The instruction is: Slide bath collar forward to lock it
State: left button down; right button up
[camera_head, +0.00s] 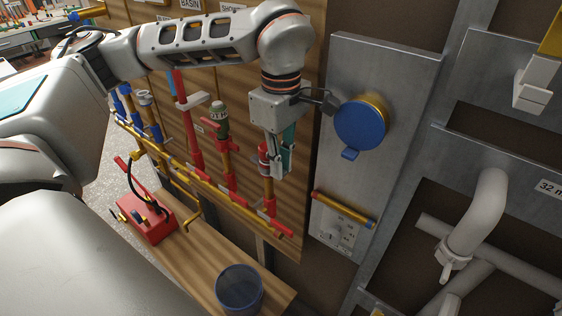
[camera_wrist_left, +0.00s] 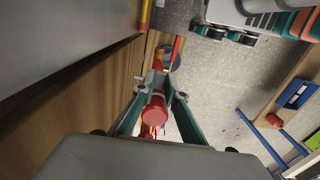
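The rightmost upright pipe (camera_head: 268,187) on the wooden panel carries red fittings, with a red collar (camera_head: 264,157) near its top. I cannot read a label that names it as the bath collar. My left gripper (camera_head: 281,170) points down right at this collar, its teal fingers beside or around it. In the left wrist view, a red cylindrical part (camera_wrist_left: 153,112) shows between the two fingers (camera_wrist_left: 165,88), with some floor visible beside it. Whether the fingertips touch or clamp anything is unclear. My right gripper is out of view.

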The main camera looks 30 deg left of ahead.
pick_arm(q)
jog(key=shift+r+p, duration=0.85)
jog(key=shift+r, duration=0.05)
jog(key=shift+w, duration=0.1)
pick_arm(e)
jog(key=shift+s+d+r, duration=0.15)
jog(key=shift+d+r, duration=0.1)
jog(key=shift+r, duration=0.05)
pick_arm(q)
jog(key=c, duration=2.3)
grip_release()
jog(key=shift+o, duration=1.3)
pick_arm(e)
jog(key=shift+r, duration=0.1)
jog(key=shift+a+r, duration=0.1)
